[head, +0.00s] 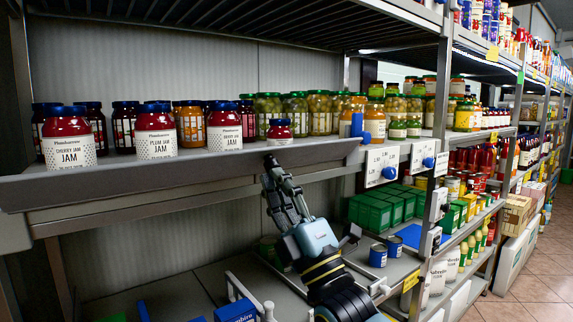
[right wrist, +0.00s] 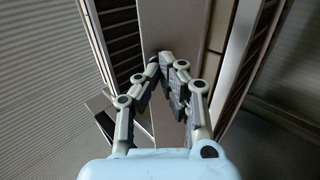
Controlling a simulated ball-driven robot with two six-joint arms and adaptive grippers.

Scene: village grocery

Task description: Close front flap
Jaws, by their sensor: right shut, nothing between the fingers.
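The front flap (head: 120,178) is a long grey panel along the front of the jam shelf in the head view. It sticks out at the shelf edge, below the jars, and ends near the price tags. My right gripper (head: 272,164) is shut and empty, pointing up at the flap's lower edge right of its middle. I cannot tell whether the tips touch it. In the right wrist view the closed fingers (right wrist: 166,62) point at a long pale panel, which seems to be the flap or shelf edge. My left gripper is not in view.
Jam jars (head: 156,132) stand close behind the flap, with a small jar (head: 280,130) above my right gripper. Price tags with blue knobs (head: 390,172) are right of the flap. Green boxes (head: 372,212) and blue cans (head: 378,254) stand on the lower shelf.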

